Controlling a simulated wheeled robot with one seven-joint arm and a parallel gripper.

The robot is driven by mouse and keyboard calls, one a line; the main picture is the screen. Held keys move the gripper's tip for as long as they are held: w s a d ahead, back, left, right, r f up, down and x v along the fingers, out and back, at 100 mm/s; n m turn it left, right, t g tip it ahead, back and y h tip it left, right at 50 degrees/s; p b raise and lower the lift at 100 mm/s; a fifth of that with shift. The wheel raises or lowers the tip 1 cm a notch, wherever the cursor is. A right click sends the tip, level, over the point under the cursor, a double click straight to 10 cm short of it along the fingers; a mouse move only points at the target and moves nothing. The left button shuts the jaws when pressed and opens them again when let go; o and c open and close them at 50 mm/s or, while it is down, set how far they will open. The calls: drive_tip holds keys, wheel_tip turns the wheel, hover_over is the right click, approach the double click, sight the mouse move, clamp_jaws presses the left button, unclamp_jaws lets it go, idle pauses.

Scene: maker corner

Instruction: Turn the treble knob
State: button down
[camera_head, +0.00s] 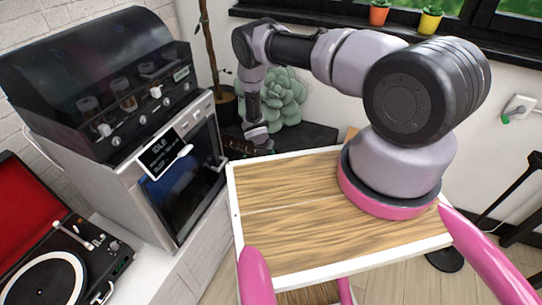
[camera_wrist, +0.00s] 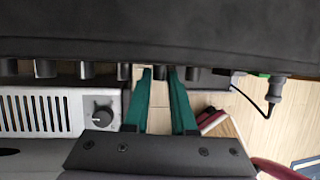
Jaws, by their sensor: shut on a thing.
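A black amplifier (camera_head: 308,138) stands low behind the wooden top in the head view; its dark body (camera_wrist: 160,35) fills the upper part of the wrist view. A row of short knobs (camera_wrist: 88,70) sticks out of its front. My gripper (camera_wrist: 161,74) has its green fingers closed in on one knob of this row; that knob is mostly hidden between the fingertips. No labels are readable, so I cannot tell by lettering that it is the treble knob. Neighbouring knobs stand close on both sides. In the head view my gripper (camera_head: 259,139) is small and its fingertips cannot be made out.
A green succulent (camera_head: 281,97) stands by the amplifier. Left is an appliance (camera_head: 188,185) with a dark front and a black knobbed unit (camera_head: 95,85) on top, then a record player (camera_head: 50,270). A slotted grey panel with a dial (camera_wrist: 103,115) lies left of my fingers.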

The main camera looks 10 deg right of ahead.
drive_tip(key=c, duration=1)
unclamp_jaws()
drive_tip(key=v, duration=1.1)
